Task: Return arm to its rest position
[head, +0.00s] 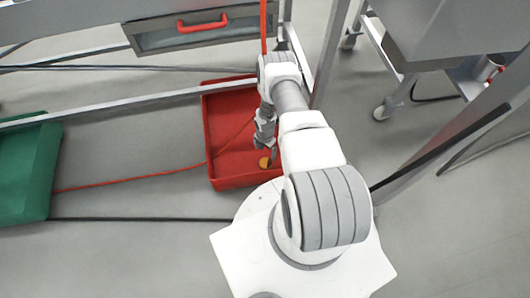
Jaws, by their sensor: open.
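My arm stretches from the white base at the lower middle toward the back in the head view, then bends down at the wrist. My gripper (266,150) points down over the red tray (217,125) and is open. A small orange round thing (264,163) shows just below the fingertips, in or above the tray. I cannot tell whether the fingers touch it. My arm and gripper hide the right part of the tray.
A green bin (32,168) stands at the left. A metal frame (110,109) with a red-handled drawer (202,24) crosses the back. A wheeled cart (440,35) is at the upper right. An orange cable (130,182) and a black cable (140,219) cross the floor.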

